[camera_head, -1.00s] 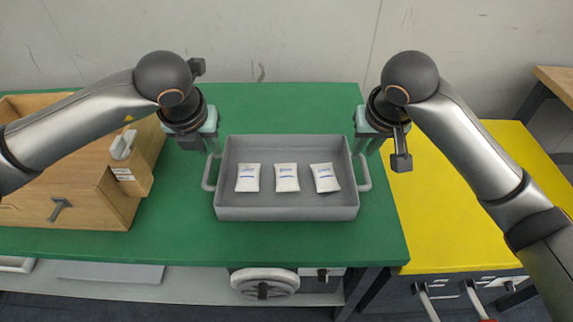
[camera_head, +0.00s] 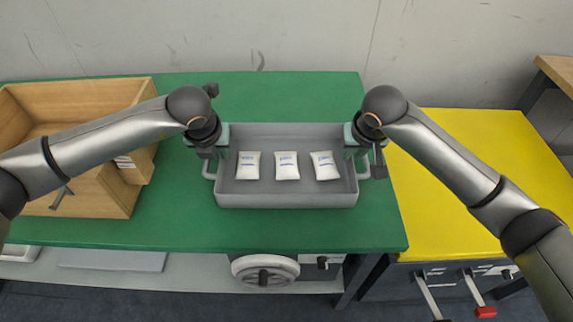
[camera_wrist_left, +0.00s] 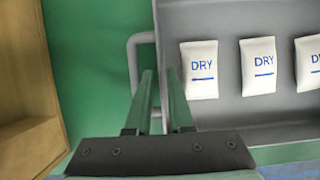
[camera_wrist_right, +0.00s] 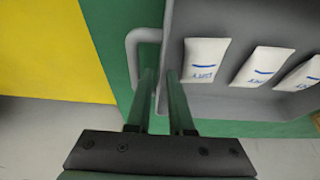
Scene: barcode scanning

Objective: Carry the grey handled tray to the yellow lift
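The grey handled tray (camera_head: 287,201) lies on the green table, with three white packets (camera_head: 287,166) inside; DRY is readable on them in the left wrist view (camera_wrist_left: 205,70). My left gripper (camera_head: 218,152) is over the tray's left handle (camera_head: 208,168), its two fingers apart beside the tray wall. The handle also shows in the left wrist view (camera_wrist_left: 135,60). My right gripper (camera_head: 355,152) is over the right handle (camera_head: 364,165), also with a gap between its fingers; that handle shows in the right wrist view (camera_wrist_right: 131,50). The yellow lift (camera_head: 450,190) stands right of the table.
A wooden box (camera_head: 85,195) stands on the left of the green table (camera_head: 290,238), partly hidden by my left arm. The yellow lift's top is clear in the visible part. A wooden surface (camera_head: 556,72) is at the far right. A wall is behind.

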